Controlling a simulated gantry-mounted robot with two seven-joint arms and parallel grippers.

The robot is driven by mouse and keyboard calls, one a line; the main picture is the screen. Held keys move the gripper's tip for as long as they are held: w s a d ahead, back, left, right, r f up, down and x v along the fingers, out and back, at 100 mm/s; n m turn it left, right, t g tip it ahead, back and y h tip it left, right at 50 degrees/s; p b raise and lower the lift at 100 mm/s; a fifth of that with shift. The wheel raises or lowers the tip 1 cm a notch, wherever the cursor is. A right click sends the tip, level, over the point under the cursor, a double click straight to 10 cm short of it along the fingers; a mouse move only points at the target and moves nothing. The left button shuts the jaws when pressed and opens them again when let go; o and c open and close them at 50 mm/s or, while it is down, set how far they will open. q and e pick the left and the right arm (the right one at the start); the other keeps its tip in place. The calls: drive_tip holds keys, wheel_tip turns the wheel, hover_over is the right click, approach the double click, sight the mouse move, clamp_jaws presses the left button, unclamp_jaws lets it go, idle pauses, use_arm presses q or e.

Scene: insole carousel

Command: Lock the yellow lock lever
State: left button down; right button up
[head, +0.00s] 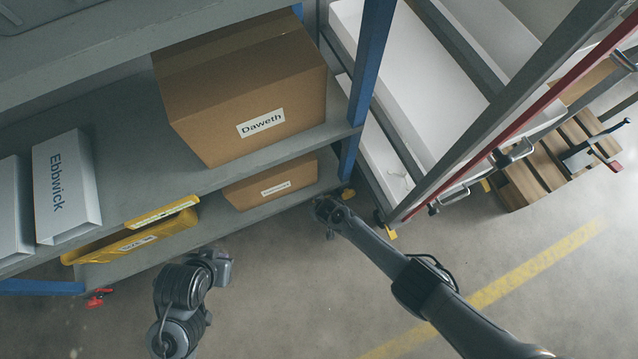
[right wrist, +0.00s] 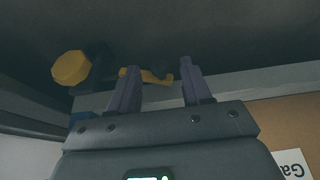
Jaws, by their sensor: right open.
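The yellow lock lever (right wrist: 148,75) shows in the right wrist view as a small bent yellow piece near the tips of my right gripper (right wrist: 160,84). The gripper is open, its two fingers apart, and the lever lies across the gap between them; I cannot tell whether they touch. In the head view, a small yellow piece (head: 347,194) sits at the foot of the blue shelf post, just above my right gripper (head: 326,211). My left gripper (head: 220,264) is below the shelf at lower left; its fingers are not clear.
A round yellow part (right wrist: 72,68) is left of the lever. A white-shelved rack with a red rail (head: 540,105) stands at right. The floor in front (head: 300,310) is clear.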

drive_tip(key=shift+f, duration=0.1)
drive_tip(key=shift+c, duration=0.2)
clamp_jaws()
